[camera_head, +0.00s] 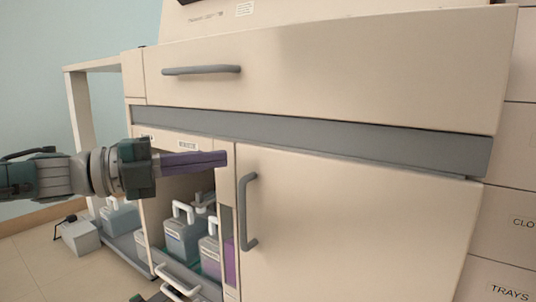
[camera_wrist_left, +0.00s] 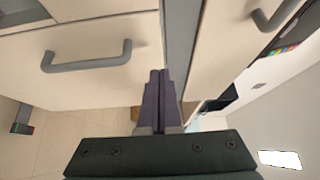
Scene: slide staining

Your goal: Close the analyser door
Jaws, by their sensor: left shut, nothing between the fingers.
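The beige door (camera_head: 340,230) with a grey vertical handle (camera_head: 247,212) is at the lower right of the cabinet in the head view. I cannot tell whether it is fully shut or slightly ajar. Its panel and handle (camera_wrist_left: 87,57) also show in the left wrist view. My left gripper (camera_head: 224,159) comes in from the left, its purple fingers shut and empty. The fingertips (camera_wrist_left: 160,74) appear near the door's upper left edge, left of the handle; contact is unclear.
Left of the door is an open compartment with several bottles (camera_head: 184,240) with white handles. A drawer front (camera_head: 330,80) with a horizontal handle (camera_head: 201,70) lies above a grey band (camera_head: 330,140). A small box (camera_head: 80,238) stands on the floor at left.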

